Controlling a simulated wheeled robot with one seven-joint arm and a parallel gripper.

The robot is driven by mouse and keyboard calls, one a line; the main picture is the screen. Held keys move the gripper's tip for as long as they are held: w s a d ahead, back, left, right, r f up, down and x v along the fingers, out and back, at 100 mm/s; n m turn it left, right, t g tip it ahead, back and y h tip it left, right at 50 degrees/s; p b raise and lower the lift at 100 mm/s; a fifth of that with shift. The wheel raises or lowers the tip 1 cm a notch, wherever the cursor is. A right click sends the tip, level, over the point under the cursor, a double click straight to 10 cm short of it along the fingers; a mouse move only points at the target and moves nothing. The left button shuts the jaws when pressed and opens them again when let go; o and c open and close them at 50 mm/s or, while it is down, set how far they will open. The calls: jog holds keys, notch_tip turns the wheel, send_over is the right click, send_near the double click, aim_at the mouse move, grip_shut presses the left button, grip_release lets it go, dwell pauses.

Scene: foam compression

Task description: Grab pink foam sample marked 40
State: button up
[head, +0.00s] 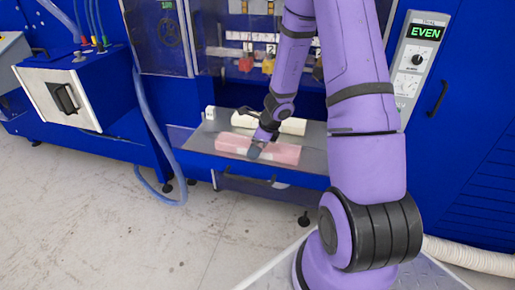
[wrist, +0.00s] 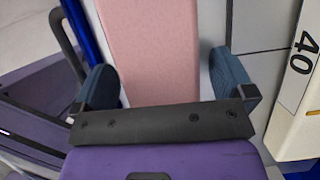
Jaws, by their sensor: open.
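The pink foam block (head: 282,154) lies on the grey shelf of the blue machine, in front of a cream block (head: 292,126). In the wrist view the pink block (wrist: 150,45) lies between the two blue fingers of my gripper (wrist: 165,80). The fingers are open, one on each side of it, with a small gap visible at the right finger. In the head view my gripper (head: 256,149) is over the pink block's middle. The cream block (wrist: 290,130) shows a white label reading 40 in the wrist view. No mark is readable on the pink block.
The shelf (head: 195,141) has a front edge with a dark handle (head: 250,180) below. A blue hose (head: 157,120) hangs at the left. A panel reading EVEN (head: 425,32) is at the upper right. Open floor (head: 120,240) lies in front.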

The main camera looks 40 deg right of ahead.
jog(key=shift+c, duration=0.5)
jog(key=c, duration=0.8)
